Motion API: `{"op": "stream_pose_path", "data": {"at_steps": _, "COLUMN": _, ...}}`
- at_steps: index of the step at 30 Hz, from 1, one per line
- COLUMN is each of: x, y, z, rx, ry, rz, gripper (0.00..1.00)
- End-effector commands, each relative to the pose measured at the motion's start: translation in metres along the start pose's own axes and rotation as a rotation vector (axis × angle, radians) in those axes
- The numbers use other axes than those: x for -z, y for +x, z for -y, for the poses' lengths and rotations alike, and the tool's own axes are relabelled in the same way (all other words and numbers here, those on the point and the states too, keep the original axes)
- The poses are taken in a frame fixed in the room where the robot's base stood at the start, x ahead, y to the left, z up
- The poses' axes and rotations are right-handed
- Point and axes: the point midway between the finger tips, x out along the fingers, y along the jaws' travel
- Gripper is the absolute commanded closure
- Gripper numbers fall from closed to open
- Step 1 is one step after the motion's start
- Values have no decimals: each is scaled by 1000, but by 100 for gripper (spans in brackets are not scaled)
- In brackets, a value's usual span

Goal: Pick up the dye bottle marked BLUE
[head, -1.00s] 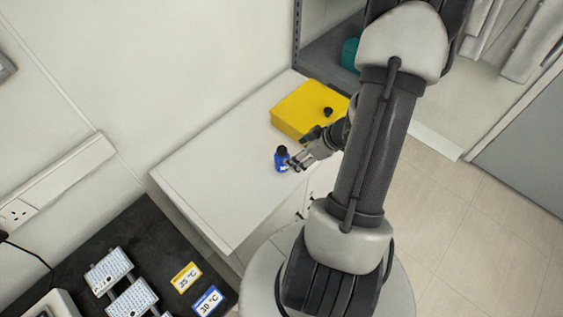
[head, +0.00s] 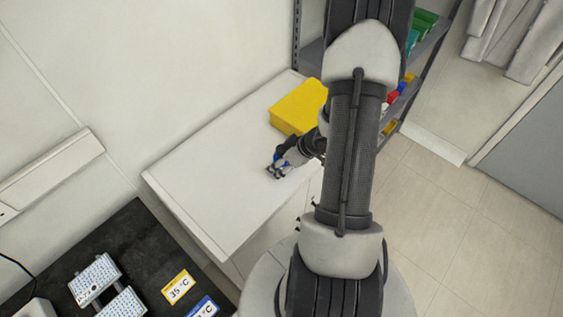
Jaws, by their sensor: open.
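The blue dye bottle (head: 276,158) stands on the white counter and is mostly hidden by my gripper; only small blue patches show, and its label cannot be read. My gripper (head: 279,171) is at the bottle, with its open fingers around or just in front of it. I cannot tell whether the fingers touch the bottle.
A yellow box (head: 296,108) stands on the counter (head: 215,185) just behind my gripper. A wall runs along the counter's left side. A black bench (head: 140,245) with white racks and temperature cards is at lower left. Shelves with coloured items (head: 393,96) are behind my arm.

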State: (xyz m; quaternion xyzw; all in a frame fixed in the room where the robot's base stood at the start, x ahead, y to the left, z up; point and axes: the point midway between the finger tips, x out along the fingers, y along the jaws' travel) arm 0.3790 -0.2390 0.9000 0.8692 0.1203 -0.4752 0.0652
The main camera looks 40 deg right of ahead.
Motion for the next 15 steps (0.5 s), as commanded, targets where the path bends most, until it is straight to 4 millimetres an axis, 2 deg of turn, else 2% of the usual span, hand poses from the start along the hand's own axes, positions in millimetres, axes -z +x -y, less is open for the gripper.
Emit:
{"op": "stream_pose_path", "data": {"at_steps": 3, "x": 1, "y": -1, "z": 0, "rx": -1, "ry": 0, "rz": 0, "gripper": 33}}
{"op": "stream_pose_path", "data": {"at_steps": 15, "x": 0, "y": -2, "z": 0, "rx": 0, "ry": 0, "rz": 0, "gripper": 60}}
